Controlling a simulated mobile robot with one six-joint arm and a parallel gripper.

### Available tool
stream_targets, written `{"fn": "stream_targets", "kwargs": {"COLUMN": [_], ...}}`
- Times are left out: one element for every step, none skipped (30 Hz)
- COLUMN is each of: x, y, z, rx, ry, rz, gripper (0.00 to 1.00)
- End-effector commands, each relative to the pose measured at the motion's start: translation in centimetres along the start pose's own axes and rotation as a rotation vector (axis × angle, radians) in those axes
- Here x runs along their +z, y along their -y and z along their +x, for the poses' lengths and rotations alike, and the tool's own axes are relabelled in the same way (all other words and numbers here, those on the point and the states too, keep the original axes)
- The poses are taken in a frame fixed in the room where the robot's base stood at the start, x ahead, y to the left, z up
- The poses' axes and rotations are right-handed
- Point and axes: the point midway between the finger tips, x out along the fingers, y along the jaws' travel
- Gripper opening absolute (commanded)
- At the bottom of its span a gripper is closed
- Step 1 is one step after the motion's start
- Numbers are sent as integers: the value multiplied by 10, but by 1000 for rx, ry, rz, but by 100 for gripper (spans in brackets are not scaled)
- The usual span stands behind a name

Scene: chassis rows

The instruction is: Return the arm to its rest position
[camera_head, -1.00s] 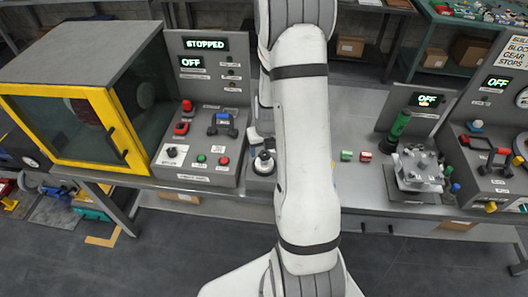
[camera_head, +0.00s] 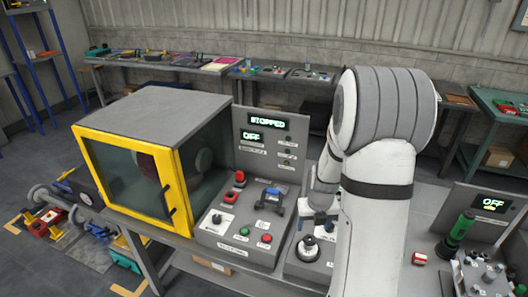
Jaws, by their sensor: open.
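My arm (camera_head: 385,190) is white with dark bands. It rises from the bottom of the head view to a grey ribbed joint at upper right, so it is raised and bent. A slimmer part of it comes down left of the joint. My gripper (camera_head: 318,222) is small and partly seen at the end of that part, just above a round black-and-white knob (camera_head: 308,246) on a grey base. It looks empty and open. I cannot tell whether it touches the knob. The thick arm link hides the bench behind it.
A yellow-framed machine enclosure (camera_head: 130,180) stands at left. Its control panel (camera_head: 245,225) has buttons and displays reading STOPPED and OFF. Benches line the back wall.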

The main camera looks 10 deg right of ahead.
Motion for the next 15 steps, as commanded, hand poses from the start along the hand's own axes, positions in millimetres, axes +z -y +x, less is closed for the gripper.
{"fn": "stream_targets", "kwargs": {"x": [0, 0, -1, -1, -2, -4, -6, -8, -12, -14, -18, -22, -25, -29, -34], "y": [-1, -2, -3, -5, -7, -11, -14, -18, -23, -27, -31, -36, -40, -43, -48], "z": [-1, -2, -5, -8, -11, -17, -22, -27, -35, -41, -47, -54, -60, -66, -73], "rx": [0, 0, 0, 0, 0, 0, 0, -1, -2, -4, -5, -8, -11, -13, -17], "ry": [1, 3, 6, 8, 10, 15, 19, 23, 28, 34, 36, 42, 45, 49, 54], "rz": [-11, -24, -57, -92, -136, -209, -274, -347, -452, -534, -619, -730, -812, -895, -1006], "gripper": [65, 65, 65, 65, 65, 65, 65, 65, 65, 65, 65, 65, 65, 65, 65]}}
